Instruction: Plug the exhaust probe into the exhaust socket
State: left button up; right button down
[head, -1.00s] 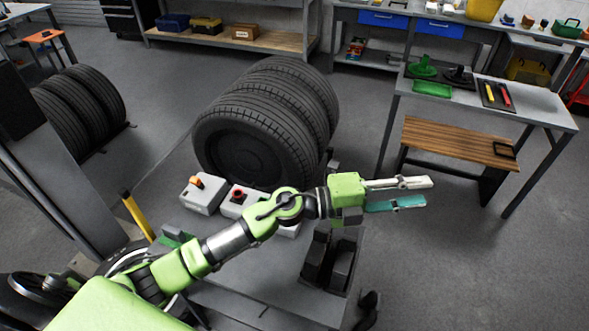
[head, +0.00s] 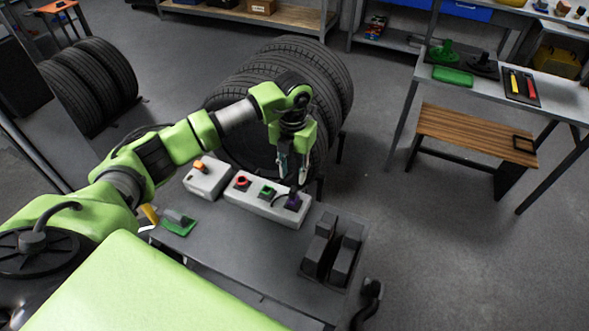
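My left gripper (head: 293,181) points down over the right end of a long white block (head: 256,207). The block carries red (head: 242,181), green (head: 267,191) and purple (head: 294,202) fittings. The fingertips are just above or at the purple fitting. Whether they touch it or hold something is too small to tell. A thin dark cable curves beside the purple fitting. I cannot tell which part is the exhaust probe and which fitting is the exhaust socket. My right gripper is not in view.
A white box (head: 205,179) with an orange knob stands left of the block. A dark slotted holder (head: 321,241) and a green pad (head: 181,229) also sit on the grey table (head: 245,245). Large tyres (head: 335,75) stand close behind. A wooden bench (head: 470,137) is at right.

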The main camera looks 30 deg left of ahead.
aim_at(293, 189)
pick_arm(q)
jog(key=shift+f+b, duration=2.9)
jog(key=shift+f, duration=1.4)
grip_shut()
jog(key=shift+r, duration=0.1)
jog(key=shift+r+p, duration=0.5)
jog(key=shift+r, duration=0.25)
jog(key=shift+r+p, duration=1.2)
jog(key=shift+r, duration=0.8)
jog(key=shift+d, duration=0.1)
